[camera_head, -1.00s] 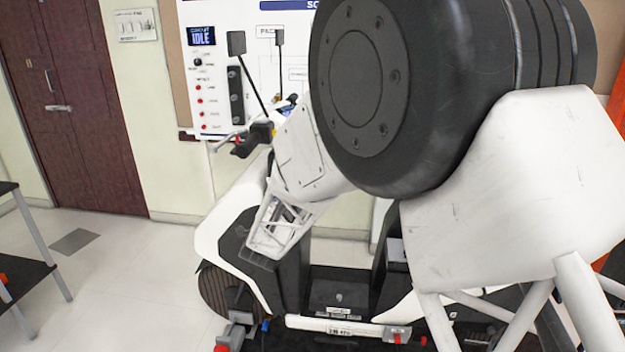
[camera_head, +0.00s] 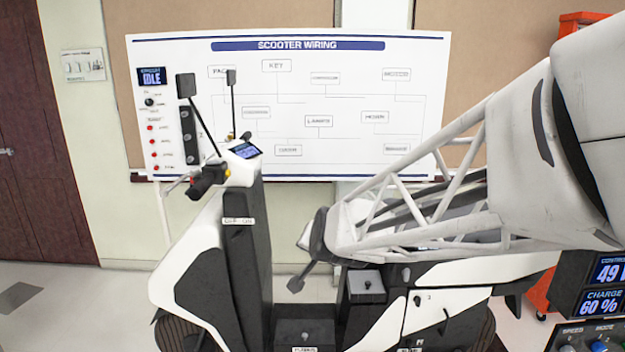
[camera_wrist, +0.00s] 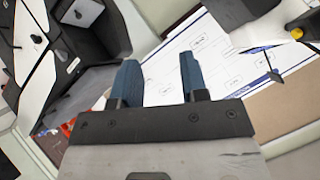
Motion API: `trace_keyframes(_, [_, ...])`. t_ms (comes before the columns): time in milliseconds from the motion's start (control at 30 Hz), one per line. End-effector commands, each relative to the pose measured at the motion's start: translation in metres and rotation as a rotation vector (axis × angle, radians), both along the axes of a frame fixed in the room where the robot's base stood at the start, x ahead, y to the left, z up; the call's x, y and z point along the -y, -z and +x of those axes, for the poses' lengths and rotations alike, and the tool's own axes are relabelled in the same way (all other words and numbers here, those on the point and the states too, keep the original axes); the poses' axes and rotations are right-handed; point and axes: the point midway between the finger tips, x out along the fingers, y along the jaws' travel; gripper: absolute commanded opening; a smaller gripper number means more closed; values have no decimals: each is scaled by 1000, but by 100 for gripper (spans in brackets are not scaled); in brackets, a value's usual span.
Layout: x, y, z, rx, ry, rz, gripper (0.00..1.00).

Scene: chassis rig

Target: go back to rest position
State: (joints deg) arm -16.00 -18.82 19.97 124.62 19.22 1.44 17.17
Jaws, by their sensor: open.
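My gripper (camera_wrist: 159,62) is open in the wrist view. Its two blue fingers stand apart with nothing between them. The scooter also shows at the upper left of the wrist view (camera_wrist: 35,45).
The scooter's handlebar and mirrors (camera_head: 186,86) stand up at the left. A control panel reading charge 60 % (camera_head: 602,302) is at the lower right. Floor at the far left is clear.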

Motion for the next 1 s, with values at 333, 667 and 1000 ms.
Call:
trace_keyframes(333, [91, -7, -127, -246, -130, -219, 40])
trace_keyframes(667, [157, 4, -254, -500, -220, -389, 40])
trace_keyframes(1000, [177, 9, -303, -608, -251, -444, 40])
